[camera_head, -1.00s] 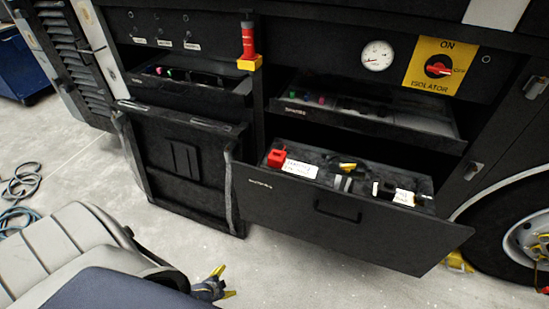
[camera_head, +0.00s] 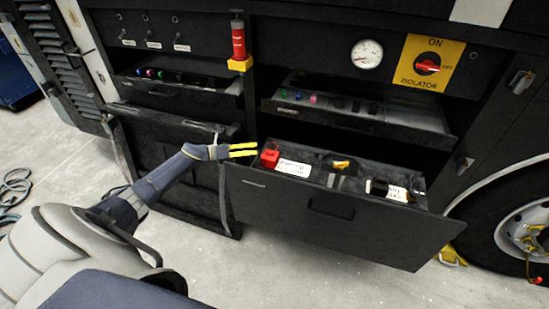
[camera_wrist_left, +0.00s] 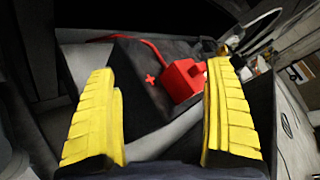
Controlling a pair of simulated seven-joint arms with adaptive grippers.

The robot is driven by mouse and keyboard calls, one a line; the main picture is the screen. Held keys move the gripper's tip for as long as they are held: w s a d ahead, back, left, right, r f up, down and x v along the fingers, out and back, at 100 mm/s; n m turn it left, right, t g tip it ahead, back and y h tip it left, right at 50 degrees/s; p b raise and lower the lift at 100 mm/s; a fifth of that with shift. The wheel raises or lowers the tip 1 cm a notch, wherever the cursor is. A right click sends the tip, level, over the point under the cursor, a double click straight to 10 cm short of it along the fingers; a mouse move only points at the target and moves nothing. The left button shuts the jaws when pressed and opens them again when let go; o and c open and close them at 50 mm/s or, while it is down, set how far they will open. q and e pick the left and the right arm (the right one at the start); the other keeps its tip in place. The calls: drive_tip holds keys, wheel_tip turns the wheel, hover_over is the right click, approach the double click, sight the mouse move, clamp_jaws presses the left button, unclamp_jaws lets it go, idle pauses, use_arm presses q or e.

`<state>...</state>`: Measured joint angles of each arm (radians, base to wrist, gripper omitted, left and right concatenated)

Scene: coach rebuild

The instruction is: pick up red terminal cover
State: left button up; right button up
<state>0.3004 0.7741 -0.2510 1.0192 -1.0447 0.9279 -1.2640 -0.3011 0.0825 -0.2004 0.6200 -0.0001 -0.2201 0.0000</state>
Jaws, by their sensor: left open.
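The red terminal cover (camera_head: 270,158) is a small red block at the left end of the open lower drawer (camera_head: 330,225). In the left wrist view the red cover (camera_wrist_left: 182,80) lies ahead, between and beyond the fingertips, with a red strap or cable running off to the left. My left gripper (camera_head: 244,150) has yellow fingers and is open and empty just left of the cover, near the drawer's left wall. Its fingers also frame the left wrist view (camera_wrist_left: 165,110). They appear apart from the cover. My right gripper is not in view.
The lower drawer also holds a white label (camera_head: 293,168) and a yellow item (camera_head: 341,164). A shallow drawer (camera_head: 360,118) juts out above it. A red extinguisher-like cylinder (camera_head: 238,42) stands on the post above. A wheel (camera_head: 515,225) is at right.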

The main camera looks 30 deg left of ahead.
sight(268, 155)
use_arm(q)
drive_tip(key=d+r+m+g+h, duration=0.1)
drive_tip(key=m, duration=0.3)
drive_tip(key=s+d+m+g, duration=0.1)
drive_tip(key=m+g, duration=0.1)
drive_tip(key=m, duration=0.2)
drive_tip(key=s+d+r+m+g+h, duration=0.1)
drive_tip(key=m+g, duration=0.1)
drive_tip(key=m, duration=0.1)
drive_tip(key=shift+d+r+m+h, duration=0.25)
drive_tip(key=shift+r+m+h, duration=0.05)
drive_tip(key=shift+m, duration=0.1)
drive_tip(key=shift+w+d+f, duration=0.15)
drive_tip(key=shift+w+d, duration=0.05)
drive_tip(key=shift+d, duration=0.2)
drive_tip(key=shift+x, duration=3.2)
drive_tip(key=shift+f, duration=0.1)
drive_tip(key=shift+c, duration=0.3)
drive_tip(key=c, duration=1.2)
